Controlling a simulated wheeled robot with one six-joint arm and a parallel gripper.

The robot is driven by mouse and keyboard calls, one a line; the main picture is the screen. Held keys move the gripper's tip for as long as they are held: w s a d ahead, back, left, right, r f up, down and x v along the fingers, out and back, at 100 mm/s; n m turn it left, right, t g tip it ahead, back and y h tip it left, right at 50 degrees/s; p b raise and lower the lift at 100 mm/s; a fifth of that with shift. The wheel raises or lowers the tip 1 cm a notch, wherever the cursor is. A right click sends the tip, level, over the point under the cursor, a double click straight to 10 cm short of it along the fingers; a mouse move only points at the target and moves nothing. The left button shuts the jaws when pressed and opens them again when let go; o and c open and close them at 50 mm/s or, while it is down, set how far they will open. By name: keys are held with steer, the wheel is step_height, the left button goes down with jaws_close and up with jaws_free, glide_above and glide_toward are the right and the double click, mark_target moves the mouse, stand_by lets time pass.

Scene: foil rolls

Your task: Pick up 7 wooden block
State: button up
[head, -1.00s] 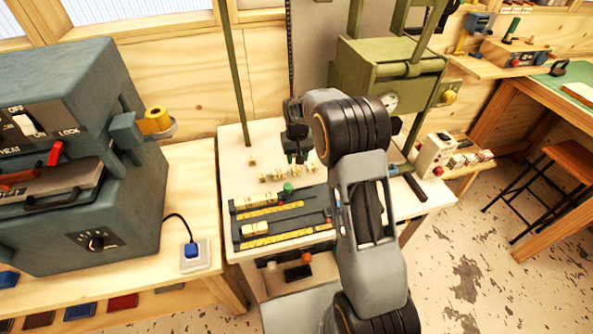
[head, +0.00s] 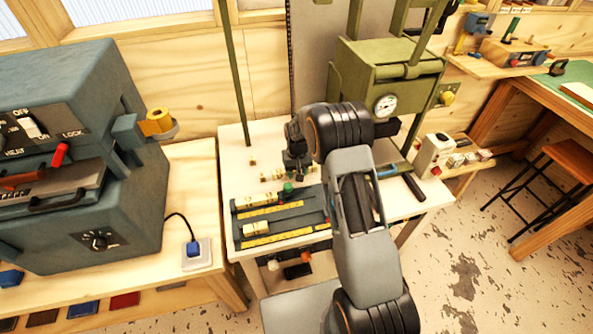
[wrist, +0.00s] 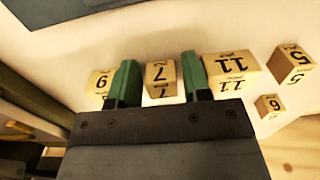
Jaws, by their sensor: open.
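The wooden block marked 7 (wrist: 161,78) stands on the white table in the wrist view, between the two green fingertips of my gripper (wrist: 157,82). My gripper is open, with a visible gap on each side of the block. In the head view my gripper (head: 298,172) is low over the row of blocks and hides some of them. I cannot tell the 7 block apart in the head view.
A block marked 9 or 6 (wrist: 99,82) is just left of the left finger. A block marked 11 (wrist: 232,68) is close beside the right finger. Blocks marked 5 (wrist: 293,62) and 6 or 9 (wrist: 269,105) lie farther right. A dark tray (head: 318,203) is nearby.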

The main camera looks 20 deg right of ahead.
steer(key=shift+c, duration=0.4)
steer(key=c, duration=0.6)
